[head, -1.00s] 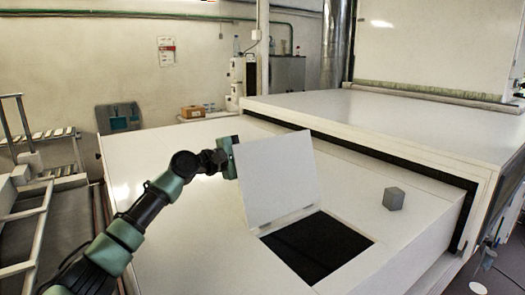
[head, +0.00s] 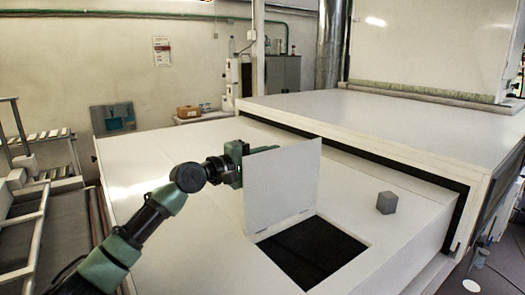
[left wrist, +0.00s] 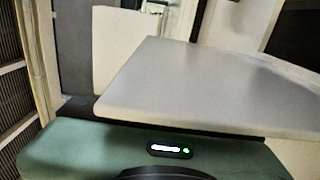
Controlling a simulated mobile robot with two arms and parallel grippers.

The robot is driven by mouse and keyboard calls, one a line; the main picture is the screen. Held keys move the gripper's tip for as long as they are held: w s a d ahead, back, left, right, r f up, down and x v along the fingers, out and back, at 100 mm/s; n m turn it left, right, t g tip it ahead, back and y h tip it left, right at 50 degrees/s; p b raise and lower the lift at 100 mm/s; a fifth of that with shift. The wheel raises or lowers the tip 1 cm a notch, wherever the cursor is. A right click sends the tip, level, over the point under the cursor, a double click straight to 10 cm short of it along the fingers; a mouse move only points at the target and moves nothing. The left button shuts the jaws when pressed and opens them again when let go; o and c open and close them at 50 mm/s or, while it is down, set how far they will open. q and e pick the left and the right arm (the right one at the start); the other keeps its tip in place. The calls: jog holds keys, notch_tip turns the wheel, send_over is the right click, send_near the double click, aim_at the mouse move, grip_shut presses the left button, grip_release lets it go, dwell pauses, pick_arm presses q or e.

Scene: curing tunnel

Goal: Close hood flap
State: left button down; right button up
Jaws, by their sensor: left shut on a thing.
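The hood flap (head: 284,182) is a thin white panel, standing about upright on its hinge along the left edge of a dark square opening (head: 311,254) in the white hood top. My left gripper (head: 247,160) is at the flap's upper left edge and is shut on it. The flap partly hides its fingers. In the left wrist view the flap (left wrist: 210,85) stretches out as a pale panel from the dark finger edge above my green gripper body. My right gripper is not in view.
A small grey cube (head: 387,203) sits on the white top, right of the opening. A raised white tunnel housing (head: 390,122) with a dark slot stands behind. The white surface left of the flap is clear apart from my arm.

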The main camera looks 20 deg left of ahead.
aim_at(286, 164)
pick_arm(q)
jog(key=shift+s+d+m+p, duration=0.4)
jog(key=shift+s+d+m, duration=0.2)
jog(key=shift+d, duration=0.3)
jog(key=shift+s+d+m+p, duration=0.45)
jog(key=shift+d+m, duration=0.15)
jog(key=shift+d, duration=0.3)
jog(key=shift+s+d+m+p, duration=0.35)
jog(key=shift+s+d+m, duration=0.25)
jog(key=shift+d, duration=0.3)
